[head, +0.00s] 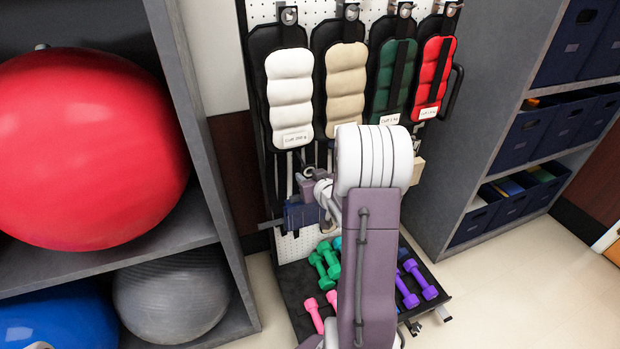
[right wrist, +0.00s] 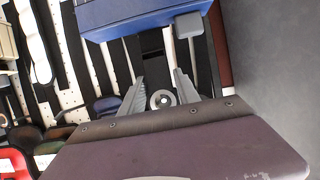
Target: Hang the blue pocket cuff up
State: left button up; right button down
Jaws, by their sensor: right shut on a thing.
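The blue pocket cuff (head: 300,214) is in front of the pegboard, below the hanging white cuff (head: 290,92). My right arm covers part of it in the head view. In the right wrist view the blue cuff (right wrist: 150,16) fills the top, just beyond the fingertips. My right gripper (head: 315,190) is shut on the cuff, apparently by a dark part between its fingers (right wrist: 157,76); the exact grip is hard to make out. A tan cuff (head: 346,85), a green cuff (head: 396,75) and a red cuff (head: 434,75) hang from hooks beside the white one. My left gripper is out of view.
A grey shelf with a red ball (head: 85,145) and a grey ball (head: 172,297) stands at the left. A shelf with navy bins (head: 525,135) stands at the right. Green (head: 322,262), pink and purple dumbbells lie on the rack's low tray. The right floor is clear.

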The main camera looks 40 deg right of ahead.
jog(key=shift+w+d, duration=0.1)
jog(key=shift+w, duration=0.05)
jog(key=shift+w+d+f, duration=0.1)
jog(key=shift+w+d, duration=0.2)
jog(key=shift+w, duration=0.65)
jog(key=shift+w+d, duration=0.3)
jog(key=shift+w, duration=0.65)
jog(key=shift+w+d+f, duration=0.15)
jog(key=shift+w+f, duration=0.2)
jog(key=shift+w, duration=0.1)
